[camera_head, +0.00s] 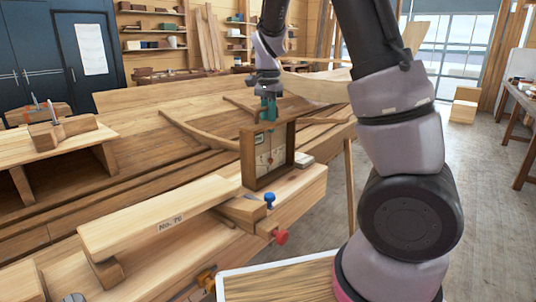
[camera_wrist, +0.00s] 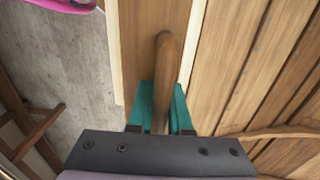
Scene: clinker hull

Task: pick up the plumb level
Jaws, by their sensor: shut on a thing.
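The plumb level (camera_head: 248,158) is an upright, dark wooden frame with a pale face inside, in the middle of the head view. Its lower edge is at or very close to the pale plank; I cannot tell whether it touches. My gripper (camera_head: 269,108) is above the frame, pointing down, with teal fingers at its top. In the wrist view the gripper (camera_wrist: 163,110) is shut on a rounded wooden bar (camera_wrist: 164,65), which looks like the level's top handle. The fingers hide part of the bar.
A pale board marked with a number (camera_head: 155,220) lies left of the level. A blue knob (camera_head: 269,199) and a red knob (camera_head: 281,236) are close in front. A white-rimmed wooden tray (camera_head: 235,272) is at the bottom. The planked hull (camera_head: 150,135) spreads behind.

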